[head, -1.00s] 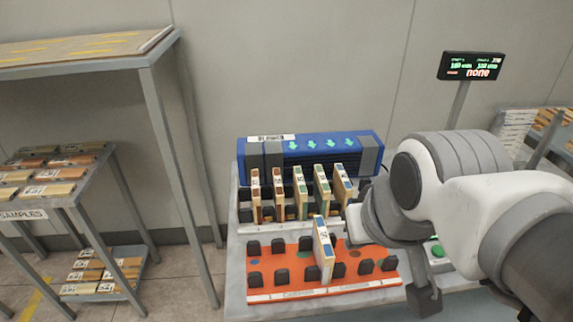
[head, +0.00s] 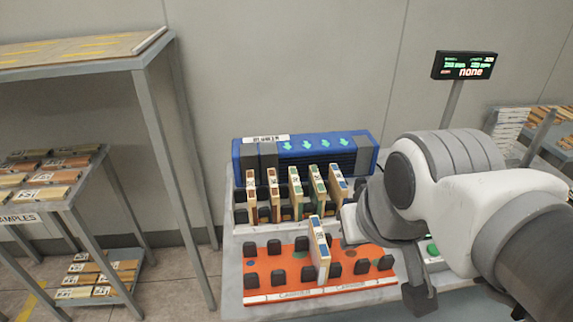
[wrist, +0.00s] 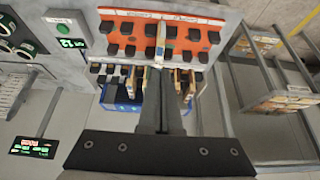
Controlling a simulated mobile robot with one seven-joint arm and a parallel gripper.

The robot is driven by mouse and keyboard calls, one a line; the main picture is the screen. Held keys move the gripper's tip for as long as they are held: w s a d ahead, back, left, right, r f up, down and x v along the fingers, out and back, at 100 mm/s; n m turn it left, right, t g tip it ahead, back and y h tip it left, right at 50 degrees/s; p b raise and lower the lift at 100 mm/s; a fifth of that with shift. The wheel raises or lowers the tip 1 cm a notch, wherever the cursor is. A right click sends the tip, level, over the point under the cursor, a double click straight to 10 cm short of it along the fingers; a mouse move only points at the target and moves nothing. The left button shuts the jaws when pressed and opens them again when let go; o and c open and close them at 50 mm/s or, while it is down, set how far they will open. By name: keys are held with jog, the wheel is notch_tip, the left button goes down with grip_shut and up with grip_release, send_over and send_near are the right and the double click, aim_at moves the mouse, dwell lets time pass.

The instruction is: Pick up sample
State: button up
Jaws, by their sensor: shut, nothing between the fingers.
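One upright sample (head: 319,250), a thin wooden panel with a blue mark and a white label, stands in the orange rack (head: 262,268). Several more samples (head: 274,195) stand in a row in the slots before the blue blower (head: 305,150). In the wrist view, my gripper (wrist: 165,75) is shut and empty, its dark fingers over the racks. The fingers partly cover the row of samples; the orange rack (wrist: 127,48) shows beyond their tips.
A shelf stand (head: 45,190) with many flat samples is at the left, beside a tall metal table (head: 150,110). A display on a post (head: 464,66) reads "none". A green button (head: 432,249) is right of the orange rack, partly behind my arm.

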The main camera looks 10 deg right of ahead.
jog(key=o, duration=0.5)
jog(key=shift+w+r, duration=0.1)
jog(key=shift+w, duration=0.1)
jog(key=shift+c, duration=0.2)
jog(key=shift+o, duration=1.3)
jog(key=shift+w+r+p, duration=0.15)
jog(key=shift+w+p, duration=0.15)
jog(key=shift+o, duration=1)
jog(key=w+g+p, duration=0.2)
jog(key=w, duration=0.4)
jog(key=shift+w+g+p, duration=0.3)
jog(key=shift+w+g, duration=0.1)
jog(key=g+p, duration=0.3)
send_near(318, 234)
notch_tip(318, 234, down, 10)
jog(key=shift+s+b, duration=0.15)
jog(key=shift+b, duration=0.15)
jog(key=shift+d+f, duration=0.15)
jog(key=shift+f, duration=2.5)
